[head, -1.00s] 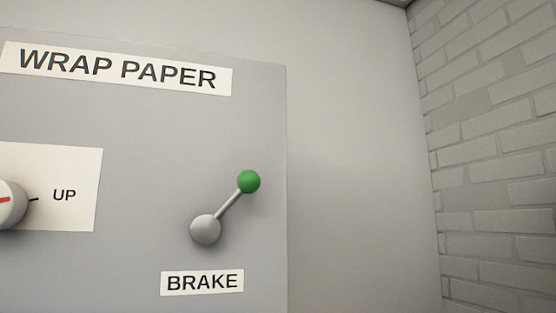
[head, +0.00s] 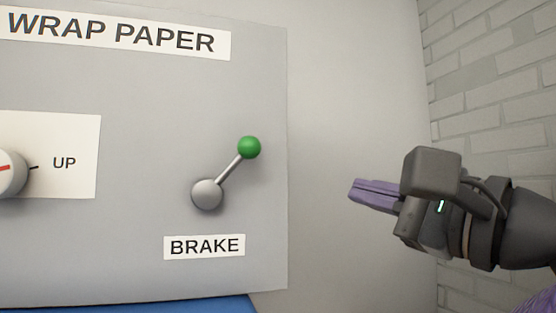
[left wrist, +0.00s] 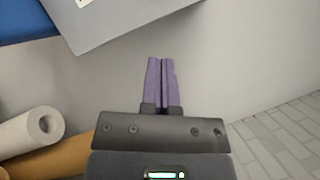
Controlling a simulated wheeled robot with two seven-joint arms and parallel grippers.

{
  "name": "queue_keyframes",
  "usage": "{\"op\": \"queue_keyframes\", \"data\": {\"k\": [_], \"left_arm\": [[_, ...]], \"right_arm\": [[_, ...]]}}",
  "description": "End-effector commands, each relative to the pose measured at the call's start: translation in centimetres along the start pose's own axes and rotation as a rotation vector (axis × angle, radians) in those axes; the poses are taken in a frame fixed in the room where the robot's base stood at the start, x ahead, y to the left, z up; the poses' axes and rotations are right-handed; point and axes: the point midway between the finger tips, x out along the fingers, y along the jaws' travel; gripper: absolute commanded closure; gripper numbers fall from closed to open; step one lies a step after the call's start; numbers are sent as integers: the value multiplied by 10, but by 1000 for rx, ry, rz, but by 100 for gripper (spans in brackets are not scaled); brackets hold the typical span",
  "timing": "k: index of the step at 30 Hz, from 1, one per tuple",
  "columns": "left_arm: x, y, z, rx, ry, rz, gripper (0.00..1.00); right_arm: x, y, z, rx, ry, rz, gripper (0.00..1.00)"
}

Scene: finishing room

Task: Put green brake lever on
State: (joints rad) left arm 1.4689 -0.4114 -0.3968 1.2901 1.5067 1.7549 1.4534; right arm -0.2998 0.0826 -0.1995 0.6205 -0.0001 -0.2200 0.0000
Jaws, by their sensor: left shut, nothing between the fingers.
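The brake lever (head: 230,169) has a green ball knob, a short metal rod and a round grey hub on the grey panel. It slants up and to the right from its hub, above the BRAKE label (head: 204,246). My left gripper (head: 354,190) is at the right of the head view, right of the panel's edge and apart from the lever. Its purple fingers point left and are shut with nothing between them. In the left wrist view the shut fingers (left wrist: 159,62) point toward a pale wall, below the panel's corner. My right gripper is not in view.
The grey panel (head: 140,230) carries a WRAP PAPER label (head: 115,35) and a knob (head: 8,172) marked UP. A blue surface (head: 200,304) lies below it. A brick wall (head: 490,70) stands at the right. Paper rolls (left wrist: 30,130) show in the left wrist view.

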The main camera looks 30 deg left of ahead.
Motion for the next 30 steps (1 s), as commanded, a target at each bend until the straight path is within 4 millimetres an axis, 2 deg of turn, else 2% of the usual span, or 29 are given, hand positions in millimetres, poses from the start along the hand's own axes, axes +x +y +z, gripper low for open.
{"op": "queue_keyframes", "data": {"k": [5, 8, 21, 25, 30], "left_arm": [[1, 0, 0, 2, -1, 0, 100], [10, 0, 0, 2, 0, 1, 100], [104, -2, 3, 4, -7, 1, 100], [107, -2, 24, -1, -4, -2, 100], [110, -1, 37, 2, -4, -1, 100]], "right_arm": [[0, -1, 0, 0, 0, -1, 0], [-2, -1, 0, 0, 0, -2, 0], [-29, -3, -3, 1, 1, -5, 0], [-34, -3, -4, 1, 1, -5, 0], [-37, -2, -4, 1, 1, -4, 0]]}}
